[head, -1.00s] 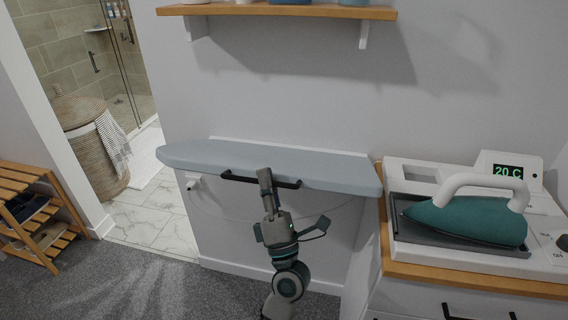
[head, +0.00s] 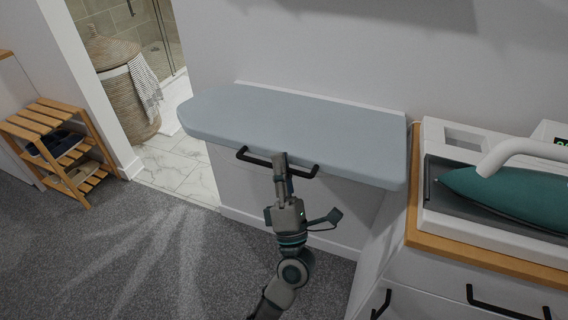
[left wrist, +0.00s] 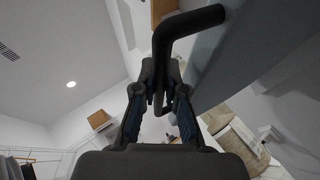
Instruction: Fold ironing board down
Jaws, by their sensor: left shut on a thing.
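The ironing board (head: 300,125) is a pale blue-grey padded board with a rounded left end. It juts out from the wall, roughly level. A black bar handle (head: 256,159) runs along its front edge. My left gripper (head: 280,160) comes up from below and is shut on this handle near its middle. In the left wrist view the dark handle (left wrist: 190,24) rises from between the fingers (left wrist: 163,95), with the board's blue-grey surface (left wrist: 225,60) beside it. The fingers hide part of the handle. My right gripper is in neither view.
A white cabinet with a wooden top (head: 425,240) stands close to the board's right end, holding a teal iron (head: 510,190) in its white station. A wooden shoe rack (head: 60,150) and a wicker basket (head: 125,95) are at left. Carpet (head: 170,265) before the board is clear.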

